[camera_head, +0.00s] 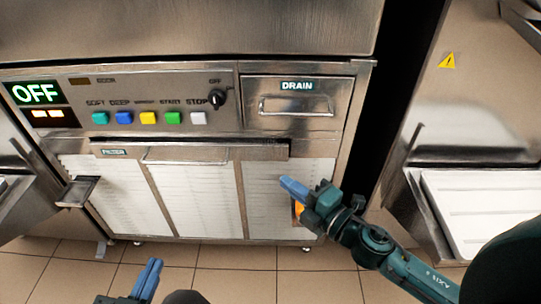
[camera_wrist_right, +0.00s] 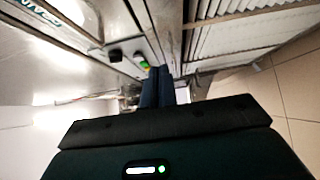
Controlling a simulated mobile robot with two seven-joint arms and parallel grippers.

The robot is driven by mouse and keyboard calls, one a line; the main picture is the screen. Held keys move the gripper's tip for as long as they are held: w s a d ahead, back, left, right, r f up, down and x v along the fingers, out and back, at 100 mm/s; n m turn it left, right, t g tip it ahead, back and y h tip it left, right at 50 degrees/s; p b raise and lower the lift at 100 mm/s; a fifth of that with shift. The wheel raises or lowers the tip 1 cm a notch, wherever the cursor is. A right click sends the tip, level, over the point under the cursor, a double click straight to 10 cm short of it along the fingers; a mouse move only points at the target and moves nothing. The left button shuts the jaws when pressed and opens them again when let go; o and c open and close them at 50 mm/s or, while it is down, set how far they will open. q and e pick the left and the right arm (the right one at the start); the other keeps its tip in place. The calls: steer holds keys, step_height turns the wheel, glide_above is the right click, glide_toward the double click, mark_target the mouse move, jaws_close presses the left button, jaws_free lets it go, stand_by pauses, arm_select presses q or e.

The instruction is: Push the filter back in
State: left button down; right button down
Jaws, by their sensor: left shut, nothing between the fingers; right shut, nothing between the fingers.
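The filter (camera_head: 190,151) is a long steel drawer front with a "FILTER" label and a bar handle, below the control panel of the freezer. It appears to stand out a little from the front. My right gripper (camera_head: 292,188) is shut and empty, its blue fingertips in front of the white louvred panel, below the filter's right end. Its shut fingers also show in the right wrist view (camera_wrist_right: 158,86). My left gripper (camera_head: 150,278) is shut and empty at the bottom of the head view, low in front of the freezer and well below the filter.
The control panel (camera_head: 150,101) carries several coloured buttons and a knob. A drain drawer (camera_head: 293,103) with a handle sits at its right. A steel spout or tray (camera_head: 77,191) juts out at the left. Another machine (camera_head: 470,150) stands right across a dark gap. The tiled floor in front is clear.

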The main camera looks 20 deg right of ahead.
steer(key=shift+w+a, duration=0.35)
steer(key=shift+w, duration=1.4)
steer(key=shift+w+a, duration=0.35)
steer(key=shift+w, duration=1.35)
steer(key=shift+w+a, duration=0.35)
steer(key=shift+w, duration=1.4)
